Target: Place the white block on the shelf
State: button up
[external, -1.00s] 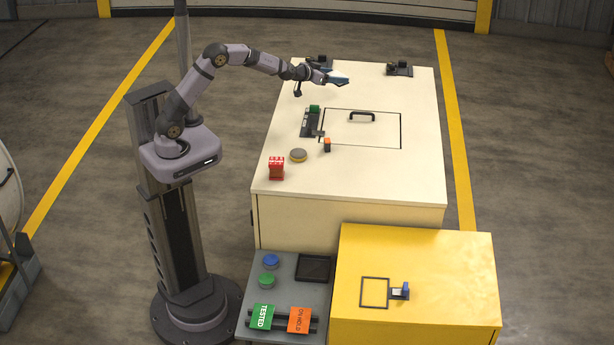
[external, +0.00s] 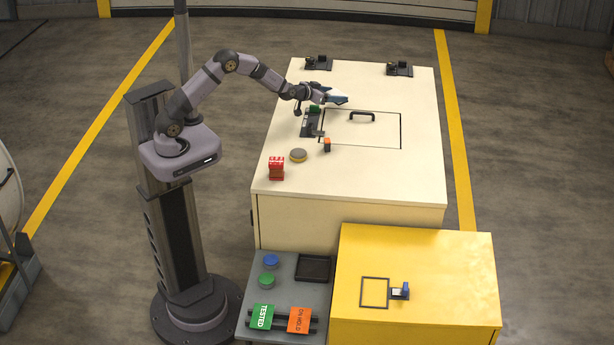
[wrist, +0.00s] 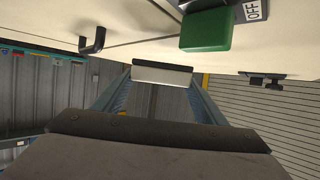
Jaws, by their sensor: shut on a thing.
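My gripper (external: 335,99) is over the left part of the cream bench, near the green-handled switch (external: 314,108). In the wrist view my gripper (wrist: 162,78) is shut on a white block (wrist: 162,76) with a dark strip along one edge, held between the blue-grey fingertips. In the external view the block is too small to tell apart from the fingers. The grey ledge (external: 257,300) beside the bench could be the shelf; I cannot tell for certain.
The green switch handle (wrist: 206,31) is close to my gripper. The bench top (external: 405,180) has a hatch with a black handle (external: 362,115), two dark stands at the back, a round button (external: 298,155) and a red box (external: 276,168). A yellow cabinet (external: 440,260) stands in front.

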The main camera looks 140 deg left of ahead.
jog(key=shift+f+p, duration=0.5)
jog(key=shift+f, duration=1.3)
jog(key=shift+f, duration=0.1)
jog(key=shift+f, duration=0.15)
jog(key=o, duration=1.1)
jog(key=shift+r, duration=0.3)
jog(key=shift+o, duration=0.4)
jog(key=shift+b+v, duration=1.55)
jog(key=shift+v, duration=4.4)
